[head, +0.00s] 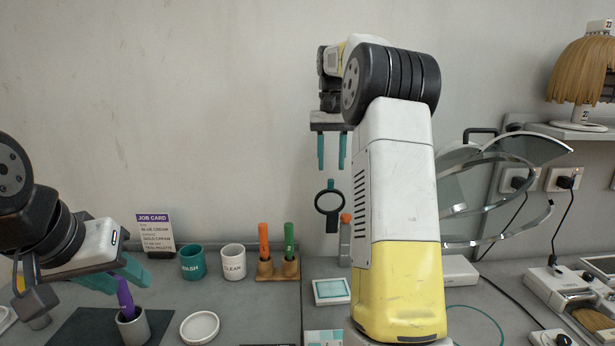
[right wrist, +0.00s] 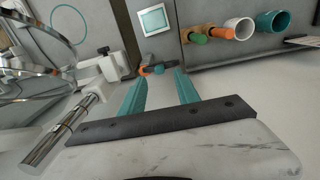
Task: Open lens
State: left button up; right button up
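A dark lens ring (head: 317,203) with a teal tab on top stands upright beside an orange-topped grey post (head: 345,240), left of my right forearm. My right gripper (head: 331,168) points down above the ring, open and empty, its fingertips apart from the tab in the head view. In the right wrist view, the teal tab (right wrist: 158,69) and orange parts show just beyond the open fingertips (right wrist: 157,78). My left gripper (head: 131,288) is open at the lower left, with a purple marker (head: 124,296) between its fingers; the marker stands in a grey cup (head: 132,328).
Teal (head: 192,262) and white (head: 233,262) cups and a wooden stand (head: 278,270) with orange and green markers line the back. A white dish (head: 200,328) lies in front. Chrome-framed mirrors (head: 490,165) crowd the right of my right arm. A teal-topped box (head: 331,291) sits below the ring.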

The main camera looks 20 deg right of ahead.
aim_at(331, 179)
jog(key=shift+f, duration=2.35)
jog(key=shift+c, duration=0.5)
grip_shut()
